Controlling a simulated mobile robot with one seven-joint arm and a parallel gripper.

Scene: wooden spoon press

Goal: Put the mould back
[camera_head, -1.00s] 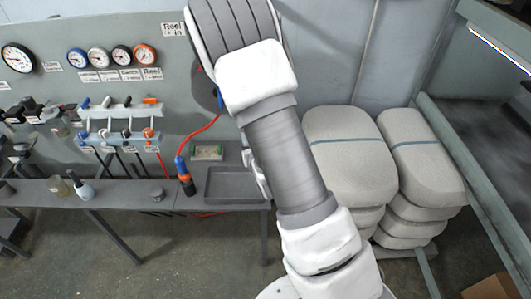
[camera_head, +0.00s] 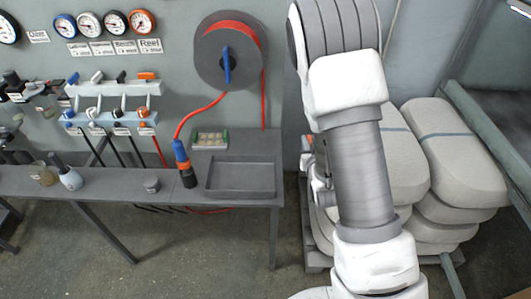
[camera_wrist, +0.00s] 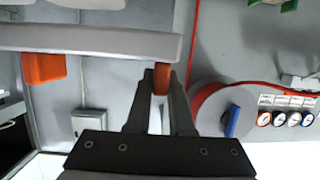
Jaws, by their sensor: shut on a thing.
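In the wrist view my gripper (camera_wrist: 161,74) is shut on an orange-brown cylindrical grip (camera_wrist: 161,82). The grip is at the end of a long grey bar (camera_wrist: 85,40) that runs off the left edge. I cannot tell whether this is part of the mould. In the head view my arm hides most of the gripper and what it holds. A small light block with green ends (camera_head: 210,140), possibly the mould, lies at the back of the grey bench (camera_head: 105,181), behind a shallow empty tray (camera_head: 240,192).
A reel with red hose (camera_head: 228,58) is on the wall; the hose ends in a blue and orange nozzle (camera_head: 184,163) on the bench. Bottles (camera_head: 66,172) and a small pot (camera_head: 152,185) stand left. Stacked grey sacks (camera_head: 455,160) stand right, behind my arm.

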